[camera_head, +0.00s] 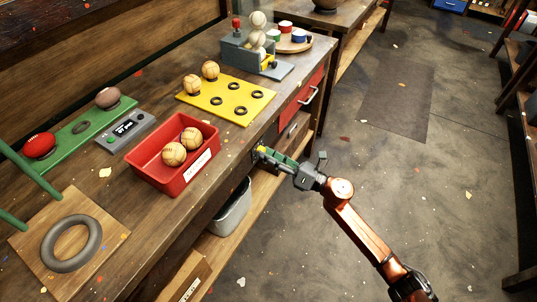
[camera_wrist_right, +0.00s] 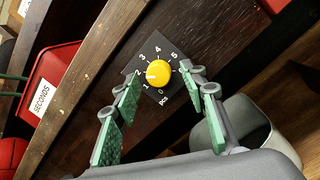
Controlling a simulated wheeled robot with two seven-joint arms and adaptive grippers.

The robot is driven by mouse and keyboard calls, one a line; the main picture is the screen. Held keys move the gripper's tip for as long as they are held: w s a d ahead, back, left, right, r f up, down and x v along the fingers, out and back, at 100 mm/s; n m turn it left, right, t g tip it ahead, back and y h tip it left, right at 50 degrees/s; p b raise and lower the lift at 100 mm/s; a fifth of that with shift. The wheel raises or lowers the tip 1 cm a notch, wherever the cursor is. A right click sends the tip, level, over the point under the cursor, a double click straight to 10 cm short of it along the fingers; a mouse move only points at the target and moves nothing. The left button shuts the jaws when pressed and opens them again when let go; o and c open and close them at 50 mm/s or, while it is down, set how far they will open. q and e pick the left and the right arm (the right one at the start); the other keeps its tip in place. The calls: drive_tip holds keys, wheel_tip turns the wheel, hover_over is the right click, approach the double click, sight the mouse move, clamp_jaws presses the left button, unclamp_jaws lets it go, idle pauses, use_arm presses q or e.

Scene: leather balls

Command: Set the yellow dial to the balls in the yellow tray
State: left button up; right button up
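The yellow tray (camera_head: 243,114) is a flat board on the bench with several dark rings. Two tan balls (camera_head: 192,85) (camera_head: 210,70) sit at its far left end; the other visible rings are empty. My left gripper is out of view.
A red bin (camera_head: 152,176) labelled "SECONDS" holds two balls. A grey bin (camera_head: 232,209) stands below the bench. A green rack (camera_head: 62,145), a display box (camera_head: 127,131) and a wooden board with a grey ring (camera_head: 72,243) occupy the left. Floor at right is clear.

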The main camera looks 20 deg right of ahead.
drive_tip(key=v, duration=1.1)
drive_tip(key=shift+s+d, duration=0.25)
drive_tip(key=shift+s, duration=0.05)
drive_tip(key=shift+f, duration=0.15)
